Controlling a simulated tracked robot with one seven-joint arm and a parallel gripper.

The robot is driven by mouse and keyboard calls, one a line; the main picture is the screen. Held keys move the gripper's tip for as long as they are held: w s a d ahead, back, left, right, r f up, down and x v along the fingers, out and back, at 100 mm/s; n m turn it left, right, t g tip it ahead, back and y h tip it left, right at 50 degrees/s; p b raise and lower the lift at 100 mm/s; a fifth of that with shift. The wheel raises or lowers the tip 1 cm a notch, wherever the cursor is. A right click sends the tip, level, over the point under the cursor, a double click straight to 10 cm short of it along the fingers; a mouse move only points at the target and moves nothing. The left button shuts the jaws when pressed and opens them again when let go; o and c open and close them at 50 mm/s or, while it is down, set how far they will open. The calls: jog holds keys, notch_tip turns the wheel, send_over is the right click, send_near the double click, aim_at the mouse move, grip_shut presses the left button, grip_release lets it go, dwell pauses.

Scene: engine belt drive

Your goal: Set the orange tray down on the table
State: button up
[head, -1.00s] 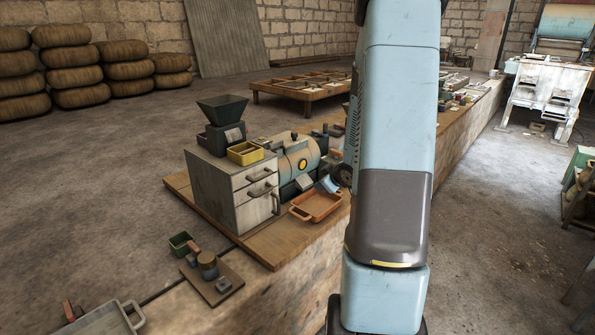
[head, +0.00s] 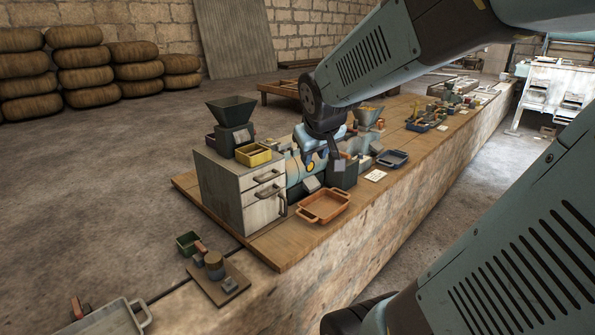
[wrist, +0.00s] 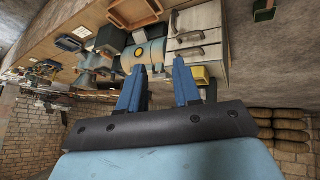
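The orange tray (head: 323,207) lies flat on the wooden board (head: 290,245), in front of the blue engine and to the right of the grey drawer cabinet. Its handles show at both ends and it looks empty. In the wrist view the tray (wrist: 134,12) is at the top, beyond the fingertips.
The grey drawer cabinet (head: 240,195) carries a yellow bin (head: 253,154) and a hopper machine (head: 230,125). The blue engine (head: 296,178) is close to my gripper. A dark blue tray (head: 393,159) and a white card (head: 376,176) lie to the right. The board's front edge is near.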

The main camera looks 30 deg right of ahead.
jog(key=s+a+r+g+y, duration=0.1)
jog(key=s+a+r+y, duration=0.1)
jog(key=s+a, duration=0.6)
jog(key=s, duration=0.3)
jog(key=shift+s+a+r+y, duration=0.3)
jog(key=shift+s+r, duration=0.1)
jog(key=shift+w, duration=0.1)
dwell(0.4)
